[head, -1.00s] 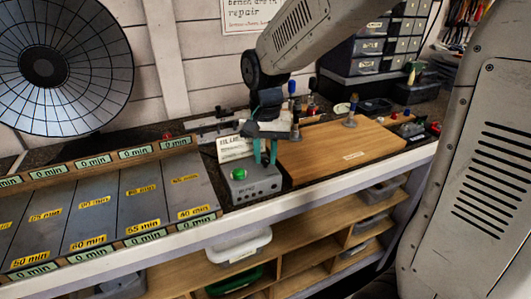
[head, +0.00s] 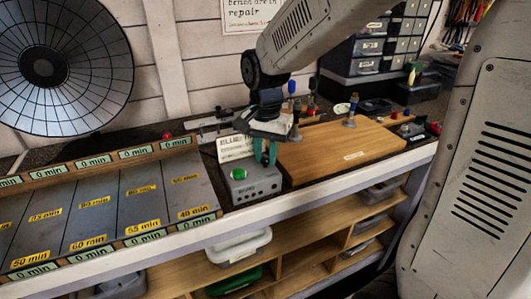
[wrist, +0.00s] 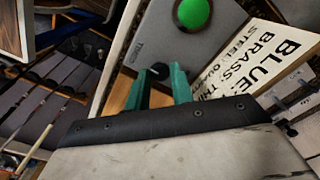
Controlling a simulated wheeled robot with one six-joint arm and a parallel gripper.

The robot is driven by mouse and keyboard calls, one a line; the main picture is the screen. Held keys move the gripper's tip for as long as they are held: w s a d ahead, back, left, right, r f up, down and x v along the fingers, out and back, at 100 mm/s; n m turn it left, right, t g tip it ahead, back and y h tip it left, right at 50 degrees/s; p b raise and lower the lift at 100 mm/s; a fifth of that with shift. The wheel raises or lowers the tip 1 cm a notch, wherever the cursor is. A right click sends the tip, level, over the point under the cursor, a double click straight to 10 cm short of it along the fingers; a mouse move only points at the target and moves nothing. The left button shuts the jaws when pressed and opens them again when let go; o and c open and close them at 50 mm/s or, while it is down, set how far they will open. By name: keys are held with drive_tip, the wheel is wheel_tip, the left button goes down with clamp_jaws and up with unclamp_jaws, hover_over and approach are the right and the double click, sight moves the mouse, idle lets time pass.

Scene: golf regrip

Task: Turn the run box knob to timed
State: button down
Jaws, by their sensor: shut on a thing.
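The run box (head: 257,187) is a grey box near the front edge of the bench, with a green dome button (head: 239,174) on its top. In the wrist view the run box (wrist: 156,37) and its green button (wrist: 194,13) are close below my gripper. My gripper (head: 265,158) points down over the right part of the box. Its teal fingers (wrist: 160,78) are shut on a small dark knob (wrist: 160,70), mostly covered by them. In the head view the knob is hidden behind the fingers. I cannot read the knob's setting.
A white printed sign (head: 235,146) stands right behind the box. A wooden board (head: 345,145) lies to its right, with a few upright tools behind. Angled grey lanes with minute labels (head: 95,205) lie to the left. Open shelves (head: 310,258) are below the bench.

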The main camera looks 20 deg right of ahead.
sight(266, 160)
drive_tip(key=c, duration=1.2)
unclamp_jaws()
drive_tip(key=shift+c, duration=0.2)
wheel_tip(266, 160, up, 8)
drive_tip(key=shift+f, duration=0.1)
drive_tip(key=shift+n, duration=0.4)
drive_tip(key=s+d+n, duration=0.1)
drive_tip(key=s+n, duration=0.3)
drive_tip(key=s, duration=0.7)
drive_tip(key=s+d+n+t, duration=0.1)
drive_tip(key=s+n, duration=0.3)
drive_tip(key=s, duration=0.7)
drive_tip(key=shift+s+d+f, duration=0.3)
drive_tip(key=shift+s+d, duration=0.05)
drive_tip(key=shift+d, duration=0.3)
